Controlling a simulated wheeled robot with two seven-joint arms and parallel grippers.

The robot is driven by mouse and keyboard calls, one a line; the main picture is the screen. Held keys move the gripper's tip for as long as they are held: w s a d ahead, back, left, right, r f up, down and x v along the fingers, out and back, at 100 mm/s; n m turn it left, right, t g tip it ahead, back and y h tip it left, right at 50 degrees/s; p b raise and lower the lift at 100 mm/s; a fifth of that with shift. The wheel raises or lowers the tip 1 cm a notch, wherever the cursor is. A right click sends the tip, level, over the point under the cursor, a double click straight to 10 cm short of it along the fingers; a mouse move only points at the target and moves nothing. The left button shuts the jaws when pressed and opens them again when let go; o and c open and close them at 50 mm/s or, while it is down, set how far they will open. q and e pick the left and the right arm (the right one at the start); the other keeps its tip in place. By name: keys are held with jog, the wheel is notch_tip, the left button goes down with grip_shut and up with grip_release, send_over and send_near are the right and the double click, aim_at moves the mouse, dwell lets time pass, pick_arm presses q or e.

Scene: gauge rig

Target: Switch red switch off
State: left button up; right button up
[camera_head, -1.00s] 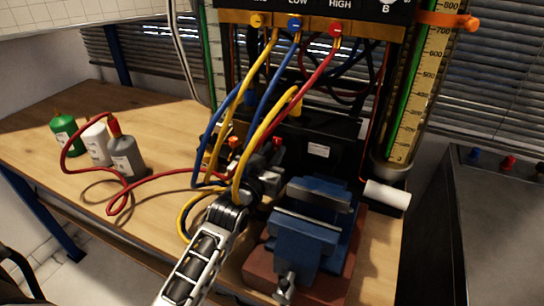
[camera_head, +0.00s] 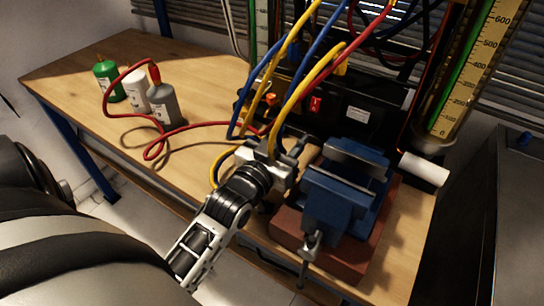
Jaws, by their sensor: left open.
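The red switch (camera_head: 315,104) is on the front of a black box (camera_head: 340,120) at the back of the bench. It shows clearly, with nothing in front of it. Its on or off position is too small to tell. My left gripper (camera_head: 294,150) is open, in front of the box and below and left of the switch, apart from it. A yellow hose crosses the view at the gripper and hides part of it. My right gripper is not in view.
A blue vise (camera_head: 338,205) on a reddish base stands just right of my left gripper. Yellow, blue and red hoses hang above. Green, white and grey bottles (camera_head: 165,108) stand at the left. A white roll (camera_head: 424,169) is at the right. The bench's front left is clear.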

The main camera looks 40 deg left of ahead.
pick_arm(q)
jog(key=s, duration=0.6)
jog(key=shift+s+d+f, duration=0.15)
jog(key=shift+s, duration=0.1)
